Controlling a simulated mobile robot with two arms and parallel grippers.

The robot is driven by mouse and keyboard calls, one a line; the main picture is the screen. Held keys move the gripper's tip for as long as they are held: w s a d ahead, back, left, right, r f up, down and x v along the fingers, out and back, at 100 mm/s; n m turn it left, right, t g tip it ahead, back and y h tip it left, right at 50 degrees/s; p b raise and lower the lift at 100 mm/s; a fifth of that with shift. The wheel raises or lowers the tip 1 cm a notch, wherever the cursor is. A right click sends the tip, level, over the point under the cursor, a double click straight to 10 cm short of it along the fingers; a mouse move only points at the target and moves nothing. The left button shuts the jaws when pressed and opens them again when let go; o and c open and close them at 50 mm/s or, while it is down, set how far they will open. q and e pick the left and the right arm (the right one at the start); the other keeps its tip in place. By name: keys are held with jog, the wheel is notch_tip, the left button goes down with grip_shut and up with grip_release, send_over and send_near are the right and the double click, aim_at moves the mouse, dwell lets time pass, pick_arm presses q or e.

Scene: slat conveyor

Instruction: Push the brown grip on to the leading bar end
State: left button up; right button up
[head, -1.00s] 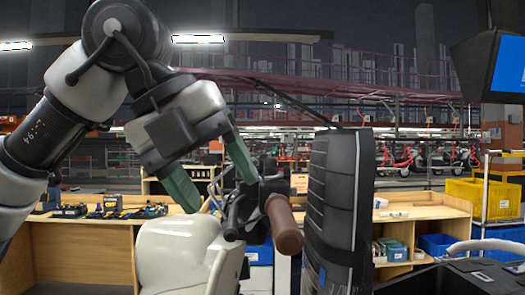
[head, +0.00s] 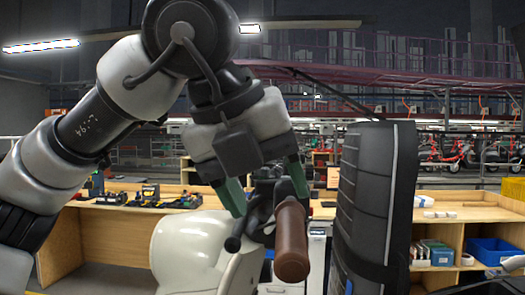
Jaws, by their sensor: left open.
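The brown grip (head: 291,240) is a short cylinder at the dark handlebar (head: 262,215) of a cream scooter (head: 195,250). It points down towards me. How far it sits on the bar end cannot be told, as the bar end is hidden behind it. My left gripper (head: 270,203), with green fingers, reaches down from above. It is open, with one finger left of the grip and the other close to its upper end. Whether a finger touches the grip cannot be told. My right gripper is out of view.
A tall dark ribbed upright part (head: 372,190) stands just right of the grip. Behind are a wooden bench (head: 110,240) with small parts on it and a shelf unit with a blue bin (head: 490,250). Red scooters (head: 450,150) stand far back right.

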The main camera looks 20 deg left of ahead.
aim_at(287, 218)
pick_arm(q)
jog(key=x, duration=0.4)
jog(key=shift+w+d+r+p, duration=0.15)
jog(key=shift+w+r+p, duration=0.15)
jog(key=shift+w, duration=0.05)
jog(key=x, duration=0.2)
jog(key=shift+w+f+p, duration=0.2)
jog(key=shift+f+p, duration=0.1)
jog(key=shift+s+f, duration=0.1)
jog(key=shift+d, duration=0.1)
jog(key=shift+f, duration=0.1)
jog(key=shift+c, duration=1.1)
jog(key=c, duration=0.8)
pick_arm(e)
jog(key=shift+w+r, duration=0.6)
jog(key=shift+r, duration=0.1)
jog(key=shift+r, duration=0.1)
